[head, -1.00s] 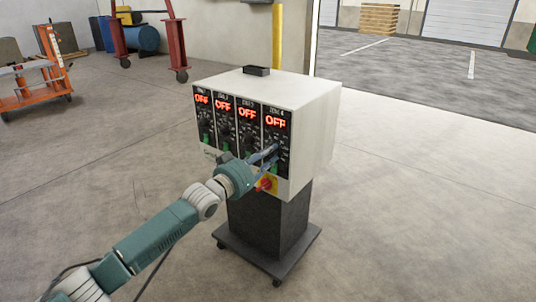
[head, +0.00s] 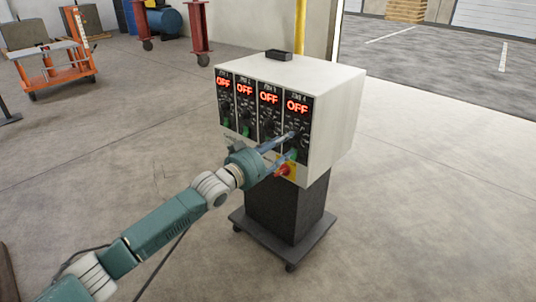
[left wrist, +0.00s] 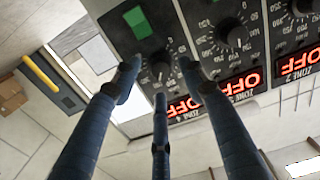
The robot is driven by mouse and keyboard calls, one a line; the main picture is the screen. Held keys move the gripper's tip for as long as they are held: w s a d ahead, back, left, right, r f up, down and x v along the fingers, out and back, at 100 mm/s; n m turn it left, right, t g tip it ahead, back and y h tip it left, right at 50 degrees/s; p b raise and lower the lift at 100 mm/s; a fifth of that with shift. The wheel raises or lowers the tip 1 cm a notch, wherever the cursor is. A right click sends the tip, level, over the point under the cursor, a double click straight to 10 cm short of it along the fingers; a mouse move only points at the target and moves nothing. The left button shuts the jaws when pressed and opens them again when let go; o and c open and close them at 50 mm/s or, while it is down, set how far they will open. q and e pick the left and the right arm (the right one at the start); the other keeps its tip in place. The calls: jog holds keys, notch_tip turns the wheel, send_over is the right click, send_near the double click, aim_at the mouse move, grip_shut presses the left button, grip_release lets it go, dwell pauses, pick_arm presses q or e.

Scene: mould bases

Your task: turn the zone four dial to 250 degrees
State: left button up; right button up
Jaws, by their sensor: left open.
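The zone four panel (head: 298,120) is the rightmost of the row on the white control cabinet's front, with a red OFF display. Its black dial (left wrist: 160,67) shows in the left wrist view, which sees the panel upside down; its pointer setting is too small to read. My left gripper (head: 291,143) is open in front of this panel and partly hides the dial in the head view. In the left wrist view, the left gripper's blue fingers (left wrist: 160,75) are spread around the dial; I cannot tell whether they touch it. My right gripper is not in view.
A green switch (left wrist: 137,22) sits beside the dial, and a red knob on a yellow plate (head: 284,170) is just below the gripper. The neighbouring zone three dial (left wrist: 232,35) is close. The cabinet stands on a wheeled base (head: 270,252); the floor around is clear.

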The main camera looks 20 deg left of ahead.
pick_arm(q)
jog(key=v, duration=0.9)
